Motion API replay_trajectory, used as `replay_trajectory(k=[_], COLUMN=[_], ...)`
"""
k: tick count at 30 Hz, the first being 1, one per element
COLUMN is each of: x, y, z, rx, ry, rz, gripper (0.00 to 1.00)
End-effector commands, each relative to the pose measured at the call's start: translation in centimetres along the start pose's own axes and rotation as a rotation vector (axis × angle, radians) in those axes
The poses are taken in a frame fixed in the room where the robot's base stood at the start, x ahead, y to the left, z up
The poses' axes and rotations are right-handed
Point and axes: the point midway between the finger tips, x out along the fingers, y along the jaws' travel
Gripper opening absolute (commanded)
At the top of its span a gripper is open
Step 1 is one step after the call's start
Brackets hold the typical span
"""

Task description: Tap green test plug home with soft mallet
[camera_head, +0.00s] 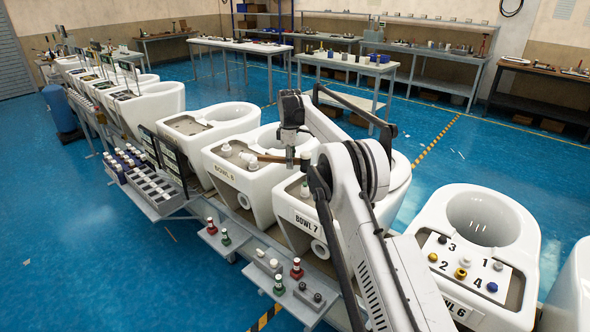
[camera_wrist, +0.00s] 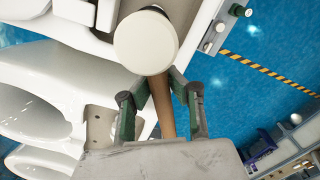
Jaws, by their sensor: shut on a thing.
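My gripper (camera_head: 291,153) is over the rim between BOWL 8 (camera_head: 226,180) and BOWL 7 (camera_head: 310,214). In the wrist view my gripper (camera_wrist: 160,88) is shut on the mallet's brown handle (camera_wrist: 167,112). The mallet's round, pale head (camera_wrist: 146,43) is just beyond the fingers, its flat face toward the wrist camera. The handle also shows in the head view (camera_head: 270,158), roughly level. A small dark fitting (camera_head: 304,191) stands on BOWL 7's deck, below and right of my gripper. I cannot tell whether it is the green plug. My arm hides part of that deck.
Pale fittings (camera_head: 226,150) stand on BOWL 8's deck. Low trays hold red-topped and green pieces (camera_head: 225,238) in front of the bowls. BOWL 6 (camera_head: 481,215) at right carries a numbered plate with coloured plugs. Open blue floor (camera_head: 480,150) lies behind the line.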

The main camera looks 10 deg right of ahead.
Motion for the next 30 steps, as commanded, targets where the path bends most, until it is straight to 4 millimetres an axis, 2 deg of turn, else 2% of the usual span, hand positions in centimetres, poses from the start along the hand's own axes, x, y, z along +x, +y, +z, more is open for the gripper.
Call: replay_trajectory(k=[6,9,22,30], x=[-2.9,-3.6,-3.1,-1.6], y=[0.0,0.0,0.0,0.0], z=[0.1,0.1,0.1,0.0], rx=[0.000,0.000,0.000,0.000], ry=[0.006,0.008,0.008,0.008], rz=[-0.002,-0.003,-0.003,-0.003], gripper=[0.00,0.00,0.00,0.00])
